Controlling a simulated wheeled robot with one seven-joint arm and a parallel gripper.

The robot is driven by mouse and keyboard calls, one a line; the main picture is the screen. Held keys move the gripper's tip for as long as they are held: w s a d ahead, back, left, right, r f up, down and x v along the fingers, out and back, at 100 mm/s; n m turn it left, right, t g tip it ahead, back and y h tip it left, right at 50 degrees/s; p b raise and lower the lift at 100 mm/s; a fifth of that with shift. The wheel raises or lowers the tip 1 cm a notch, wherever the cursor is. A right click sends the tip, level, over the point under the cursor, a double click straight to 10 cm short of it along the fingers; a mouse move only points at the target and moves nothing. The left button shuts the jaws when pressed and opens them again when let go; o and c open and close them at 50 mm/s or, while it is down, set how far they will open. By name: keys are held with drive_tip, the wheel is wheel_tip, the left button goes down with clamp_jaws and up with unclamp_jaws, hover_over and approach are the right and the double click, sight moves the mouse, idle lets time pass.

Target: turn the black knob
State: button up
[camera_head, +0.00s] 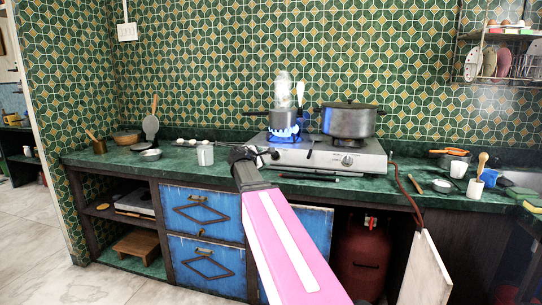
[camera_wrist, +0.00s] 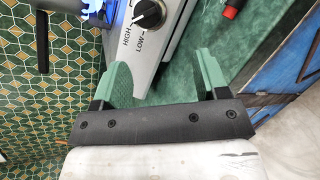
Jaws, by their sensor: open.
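The black knob (camera_wrist: 150,13) shows at the top of the wrist view, on the silver front of the gas hotplate (camera_wrist: 170,50). The words HIGH and LOW are printed beside it, and it bears a white mark. My gripper (camera_wrist: 160,65) is open, with its two green fingers apart and nothing between them. The knob lies beyond the fingertips, not touched. Another knob (camera_head: 347,160) sits further right on the front.
Blue flames (camera_head: 284,132) burn on the left burner under a small pan (camera_head: 284,117). A large lidded pot (camera_head: 349,119) stands on the right. A white cup (camera_head: 205,154) stands left of my gripper. A dark, red-ended tool (camera_wrist: 232,8) lies on the green counter.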

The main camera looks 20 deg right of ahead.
drive_tip(key=x, duration=0.3)
drive_tip(key=r+x, duration=0.1)
drive_tip(key=x, duration=0.3)
drive_tip(key=r+x, duration=0.1)
drive_tip(key=x, duration=0.3)
drive_tip(key=shift+w, duration=0.25)
drive_tip(key=c, duration=0.9)
